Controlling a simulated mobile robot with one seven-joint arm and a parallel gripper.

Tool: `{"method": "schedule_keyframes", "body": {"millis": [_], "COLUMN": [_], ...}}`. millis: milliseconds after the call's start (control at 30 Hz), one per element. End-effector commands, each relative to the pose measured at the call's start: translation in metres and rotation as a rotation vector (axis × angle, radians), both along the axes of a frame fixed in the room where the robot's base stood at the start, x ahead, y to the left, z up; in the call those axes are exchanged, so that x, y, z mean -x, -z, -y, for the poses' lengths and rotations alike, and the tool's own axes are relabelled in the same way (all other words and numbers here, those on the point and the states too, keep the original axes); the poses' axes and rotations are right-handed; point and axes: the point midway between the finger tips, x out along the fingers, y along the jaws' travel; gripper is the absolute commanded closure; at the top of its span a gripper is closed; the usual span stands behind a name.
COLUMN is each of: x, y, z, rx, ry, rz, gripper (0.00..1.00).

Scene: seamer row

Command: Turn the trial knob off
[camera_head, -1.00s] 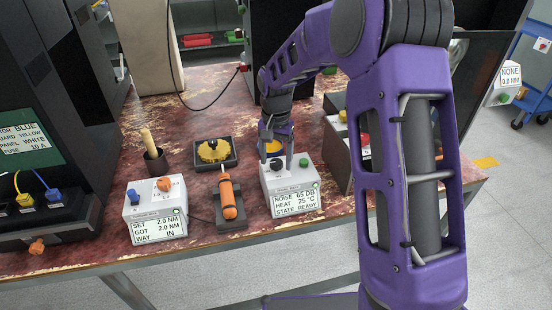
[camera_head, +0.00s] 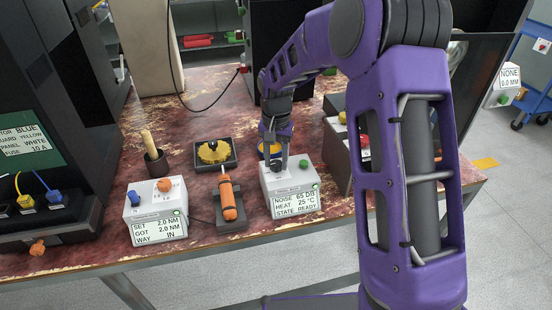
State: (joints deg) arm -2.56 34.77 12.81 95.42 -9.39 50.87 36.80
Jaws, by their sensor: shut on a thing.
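A white box (camera_head: 294,183) stands near the front edge of the table. Its display (camera_head: 297,203) reads NOISE 65 DB, HEAT 25 °C, STATE READY. On its top, a dark knob (camera_head: 275,169) sits at the left and a green button (camera_head: 304,164) at the right. My gripper (camera_head: 277,164) points down from above and is shut on the dark knob. The fingers hide most of the knob, so its setting and label cannot be read.
An orange-handled tool (camera_head: 228,202) rests in a dark holder to the left. Beyond it is a white box (camera_head: 155,213) with an orange knob and a display. A yellow toothed part (camera_head: 214,152) lies in a black tray behind. A brown box stands close on the right.

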Motion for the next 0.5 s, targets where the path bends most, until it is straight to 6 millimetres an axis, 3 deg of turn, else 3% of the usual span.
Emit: {"method": "schedule_keyframes", "body": {"millis": [500], "x": [-0.0002], "y": [-0.0028], "z": [0.0013], "rx": [0.0], "ry": [-0.437], "rz": [0.001], "gripper": [1.0]}}
